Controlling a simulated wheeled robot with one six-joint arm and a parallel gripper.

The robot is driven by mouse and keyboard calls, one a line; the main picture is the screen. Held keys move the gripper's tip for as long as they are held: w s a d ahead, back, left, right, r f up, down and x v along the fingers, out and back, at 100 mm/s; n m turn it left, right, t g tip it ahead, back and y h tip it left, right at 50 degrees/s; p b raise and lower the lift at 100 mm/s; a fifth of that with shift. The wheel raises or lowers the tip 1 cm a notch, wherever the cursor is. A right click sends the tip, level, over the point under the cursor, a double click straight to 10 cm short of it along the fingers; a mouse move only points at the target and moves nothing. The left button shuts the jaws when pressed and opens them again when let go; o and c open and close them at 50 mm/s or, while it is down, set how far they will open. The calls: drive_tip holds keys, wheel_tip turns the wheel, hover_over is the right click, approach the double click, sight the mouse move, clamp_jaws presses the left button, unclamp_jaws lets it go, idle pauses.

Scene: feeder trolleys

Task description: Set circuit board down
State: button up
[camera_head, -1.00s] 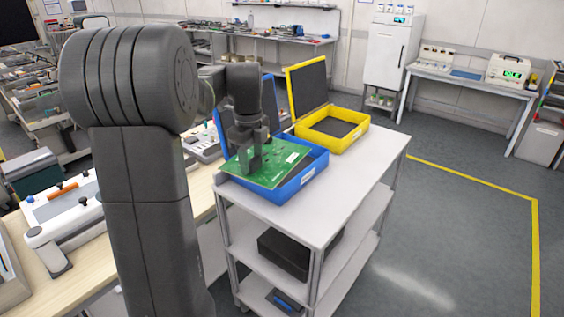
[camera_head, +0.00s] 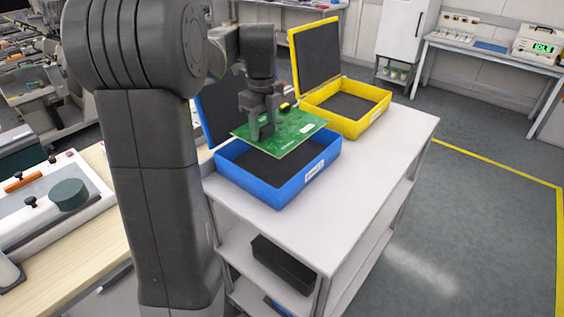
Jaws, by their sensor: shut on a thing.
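A green circuit board (camera_head: 290,137) is held roughly level over the open blue box (camera_head: 285,187). My gripper (camera_head: 262,133) is shut on the board near its left part. Dark foam lining shows in the blue box below the board, so the board appears to be above the box, apart from its floor. The blue box has its dark-lined lid raised at the back left. The rear part of the box is hidden by the board and my gripper.
An open yellow box (camera_head: 362,122) with dark lining and raised lid stands behind on the same white trolley (camera_head: 385,150). The trolley top right of the blue box is clear. A black box (camera_head: 283,264) sits on the shelf below. A wooden bench (camera_head: 75,242) with equipment is at left.

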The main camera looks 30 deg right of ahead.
sight(266, 170)
drive_tip(key=shift+w+d+f+b, duration=0.2)
drive_tip(key=shift+f+b, duration=0.1)
drive_tip(key=shift+f, duration=0.2)
drive_tip(key=shift+w+d+f+b, duration=0.15)
drive_tip(key=shift+f+b, duration=0.1)
drive_tip(key=shift+f, duration=0.6)
wheel_tip(266, 170, down, 9)
drive_tip(key=shift+f, duration=0.1)
drive_tip(key=o, duration=1.2)
drive_tip(key=shift+f, duration=0.15)
drive_tip(key=shift+o, duration=0.2)
wheel_tip(266, 170, up, 12)
drive_tip(key=shift+r, duration=0.15)
